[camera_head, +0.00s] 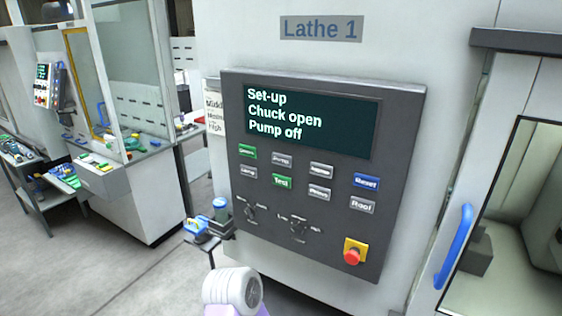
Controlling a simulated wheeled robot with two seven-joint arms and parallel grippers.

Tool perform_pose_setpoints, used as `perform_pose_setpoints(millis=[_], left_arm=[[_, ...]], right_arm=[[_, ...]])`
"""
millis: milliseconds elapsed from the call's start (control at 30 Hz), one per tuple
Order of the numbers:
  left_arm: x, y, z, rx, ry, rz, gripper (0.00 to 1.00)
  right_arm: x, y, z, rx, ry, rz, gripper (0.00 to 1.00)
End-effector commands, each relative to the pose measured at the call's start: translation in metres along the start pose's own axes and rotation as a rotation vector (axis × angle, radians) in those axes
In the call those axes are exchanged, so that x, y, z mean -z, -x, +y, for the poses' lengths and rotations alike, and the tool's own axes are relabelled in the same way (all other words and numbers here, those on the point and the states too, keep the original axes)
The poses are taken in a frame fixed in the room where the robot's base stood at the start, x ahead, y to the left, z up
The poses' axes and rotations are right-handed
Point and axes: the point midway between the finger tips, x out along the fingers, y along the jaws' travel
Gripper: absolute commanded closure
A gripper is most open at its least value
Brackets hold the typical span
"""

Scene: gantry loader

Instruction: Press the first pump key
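The control panel (400,140) of Lathe 1 is a dark grey box on the machine's light front, in the middle of the camera_head view. Its screen (345,122) reads "Set-up", "Chuck open", "Pump off". Below are two rows of small keys. A grey key (281,160), second in the upper row, seems to read "Pump", but its lettering is blurred. A green key (247,151) is to its left, and a green "Test" key (282,181) is below it.
A blue "Reset" key (366,181) and a red stop button (352,256) on yellow sit at the panel's right. Two rotary knobs are at its lower part. A blue door handle (454,246) is at right. A small shelf with blue items (204,227) stands left.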

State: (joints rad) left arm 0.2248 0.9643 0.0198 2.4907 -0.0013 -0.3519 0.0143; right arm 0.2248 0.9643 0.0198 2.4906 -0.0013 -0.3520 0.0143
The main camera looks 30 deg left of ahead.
Motion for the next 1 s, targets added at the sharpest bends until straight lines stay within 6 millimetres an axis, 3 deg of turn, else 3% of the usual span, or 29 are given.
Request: perform_pose_setpoints(millis=[33, 233, 1000], left_arm=[[0.0000, 0.0000, 0.0000, 0.000, 0.000, 0.000, 0.69], [0.0000, 0.0000, 0.0000, 0.000, 0.000, 0.000, 1.00], [0.0000, 0.0000, 0.0000, 0.000, 0.000, 0.000, 1.00]], right_arm=[[0.0000, 0.0000, 0.0000, 0.000, 0.000, 0.000, 1.00], [-0.0001, 0.0000, 0.0000, 0.000, 0.000, 0.000, 1.00], [-0.0001, 0.0000, 0.0000, 0.000, 0.000, 0.000, 1.00]])
